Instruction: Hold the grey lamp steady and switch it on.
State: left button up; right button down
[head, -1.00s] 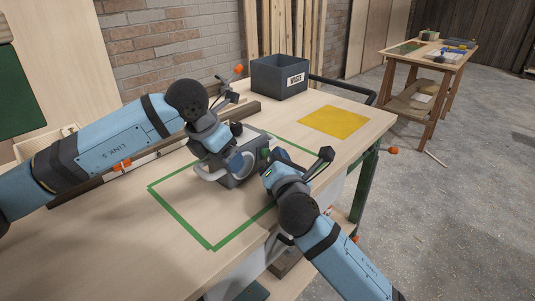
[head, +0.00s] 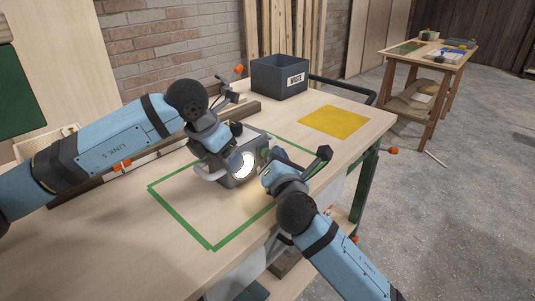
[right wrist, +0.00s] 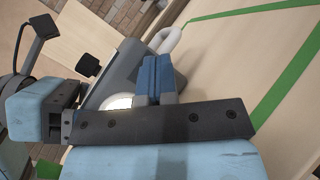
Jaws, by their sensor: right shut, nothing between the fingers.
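The grey lamp (head: 226,177) stands on the workbench inside the green taped outline, and its round front (head: 243,165) glows white. In the right wrist view its grey body (right wrist: 126,62), a white handle (right wrist: 171,40) and part of the bright front (right wrist: 118,101) show behind my fingers. My left gripper (head: 224,150) is at the top of the lamp; I cannot tell whether its fingers grip it. My right gripper (head: 267,177) is just in front of the lamp, to the right of the lit face. Its blue fingers (right wrist: 156,78) are shut together and empty.
A dark waste bin (head: 272,82) stands at the back of the workbench (head: 130,240). A yellow square (head: 335,121) lies to the right of the green outline (head: 179,217). Bare bench top lies in front of the lamp. A second table (head: 425,63) stands far off at the right.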

jog(key=shift+s+d, duration=0.55)
jog(key=shift+s+d, duration=1.7)
jog(key=shift+d, duration=0.15)
pick_arm(q)
jog(key=o, duration=1)
jog(key=shift+r, duration=0.1)
